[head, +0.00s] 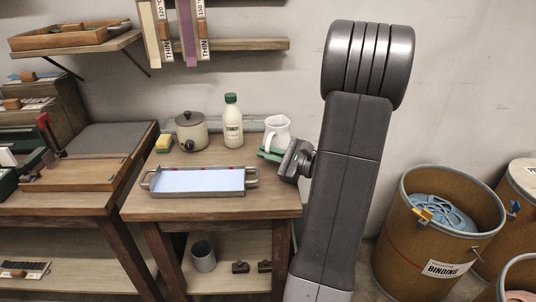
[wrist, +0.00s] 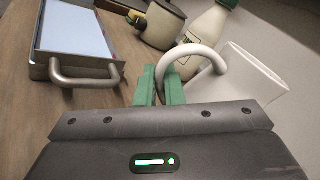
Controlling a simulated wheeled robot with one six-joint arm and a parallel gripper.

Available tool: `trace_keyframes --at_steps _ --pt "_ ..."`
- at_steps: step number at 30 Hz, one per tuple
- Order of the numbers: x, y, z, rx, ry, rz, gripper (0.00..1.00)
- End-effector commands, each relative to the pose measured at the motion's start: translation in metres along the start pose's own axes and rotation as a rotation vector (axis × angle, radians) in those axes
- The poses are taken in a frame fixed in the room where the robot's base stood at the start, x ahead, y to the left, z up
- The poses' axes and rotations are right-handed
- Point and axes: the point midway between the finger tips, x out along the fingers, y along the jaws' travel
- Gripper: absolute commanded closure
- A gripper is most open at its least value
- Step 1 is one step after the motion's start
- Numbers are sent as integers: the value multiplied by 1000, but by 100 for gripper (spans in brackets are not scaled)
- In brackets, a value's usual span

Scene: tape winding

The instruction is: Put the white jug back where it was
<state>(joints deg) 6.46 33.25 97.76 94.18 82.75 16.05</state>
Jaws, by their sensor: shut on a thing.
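The white jug (head: 277,131) is at the back right of the middle table in the head view. In the wrist view the jug (wrist: 255,88) is at the right, with its handle toward my gripper. My gripper (head: 270,155) has green fingers and reaches in from the right. In the wrist view my gripper (wrist: 160,85) is shut on the jug's handle. The jug's base is hidden behind the gripper, so I cannot tell whether it touches the table.
A metal tray (head: 198,193) with pale blue content lies at the table's front. Brown drums (head: 440,235) stand on the floor at the right.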

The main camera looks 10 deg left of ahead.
Motion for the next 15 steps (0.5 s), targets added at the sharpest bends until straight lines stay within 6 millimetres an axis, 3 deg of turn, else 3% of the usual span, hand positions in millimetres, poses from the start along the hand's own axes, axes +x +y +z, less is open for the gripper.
trace_keyframes --at_steps 4,6,8,15 --pt "0 2 -4 -1 -1 0 100" --pt "0 2 -2 0 0 0 79" --pt "0 2 -2 0 0 0 70" --pt "0 1 -2 0 0 0 70"
